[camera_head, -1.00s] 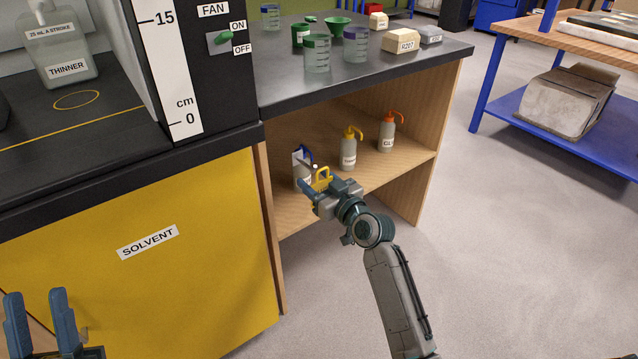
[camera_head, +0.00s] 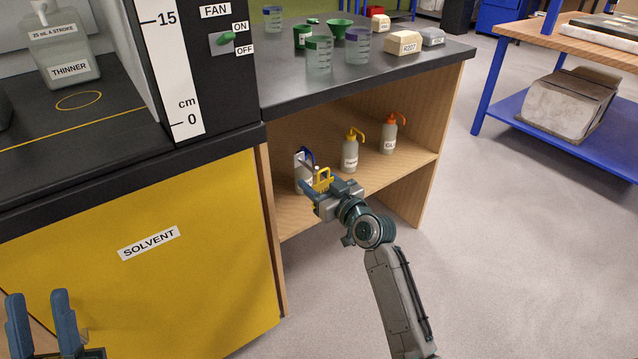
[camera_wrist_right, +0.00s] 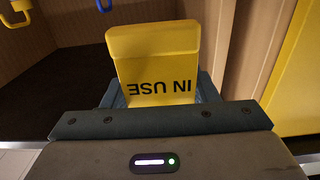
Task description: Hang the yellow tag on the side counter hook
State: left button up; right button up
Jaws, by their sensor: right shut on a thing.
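The yellow tag (camera_head: 322,180) is held in my right gripper (camera_head: 316,189), in front of the open shelf under the side counter (camera_head: 360,75). In the right wrist view the tag (camera_wrist_right: 155,60) fills the space between the fingers, and its "IN USE" lettering appears upside down. My right gripper is shut on the tag. I cannot make out the hook clearly in either view. My left gripper (camera_head: 37,296) is at the lower left of the head view, its two fingers apart and empty, in front of the yellow solvent cabinet (camera_head: 200,270).
Wash bottles with blue (camera_head: 301,160), yellow (camera_head: 350,152) and orange (camera_head: 389,135) tops stand on the shelf. Beakers and boxes stand on the countertop. A blue-framed bench (camera_head: 485,90) is at right. The floor (camera_head: 500,270) between is clear.

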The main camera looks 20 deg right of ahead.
jog(key=shift+b+x, duration=0.35)
jog(key=shift+x, duration=0.8)
jog(key=shift+w+f, duration=0.1)
jog(key=shift+f, duration=0.05)
jog(key=shift+w+a+f+b, duration=0.25)
jog(key=shift+w+f+b, duration=0.15)
jog(key=shift+w+b, duration=0.2)
jog(key=shift+w+a+f+b, duration=0.1)
jog(key=shift+w+a+b, duration=0.05)
jog(key=shift+w+b, duration=0.25)
jog(key=o, duration=1.5)
jog(key=shift+c, duration=0.2)
